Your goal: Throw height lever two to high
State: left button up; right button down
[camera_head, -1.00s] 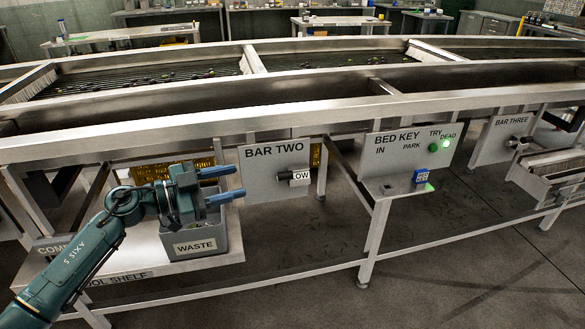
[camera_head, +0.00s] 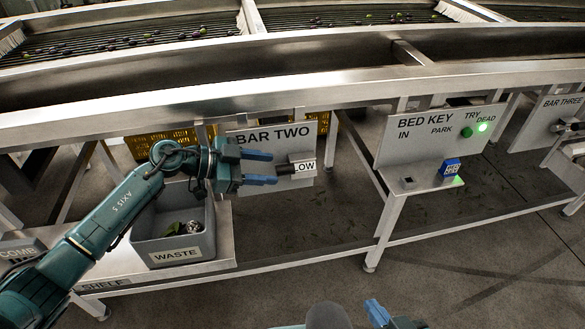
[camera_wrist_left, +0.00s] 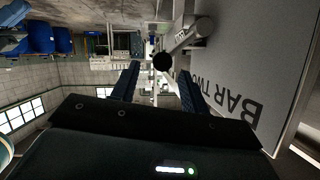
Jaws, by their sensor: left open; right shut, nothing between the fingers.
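The bar two panel (camera_head: 248,152) is a grey plate under the machine's edge. Its height lever (camera_head: 286,169) has a short dark handle beside a white tag reading LOW (camera_head: 304,168). My left gripper (camera_head: 275,168) is open, its blue fingertips at or just short of the handle in the head view. In the left wrist view the lever's round black end (camera_wrist_left: 163,62) shows between the open fingers of my left gripper (camera_wrist_left: 160,71); I cannot tell if they touch it. My right gripper (camera_head: 374,308) is shut and empty at the bottom edge, partly out of frame.
A grey waste bin (camera_head: 176,254) stands on the shelf below my left arm. The bed key panel (camera_head: 425,133), with a blue block (camera_head: 450,168) on its ledge, is to the right. The bar three panel (camera_head: 557,112) is further right. The floor in front is clear.

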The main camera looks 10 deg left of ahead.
aim_at(283, 170)
pick_arm(q)
jog(key=x, duration=0.7)
jog(key=shift+w+f+b, duration=0.1)
jog(key=shift+b, duration=0.2)
jog(key=shift+c, duration=0.5)
grip_shut()
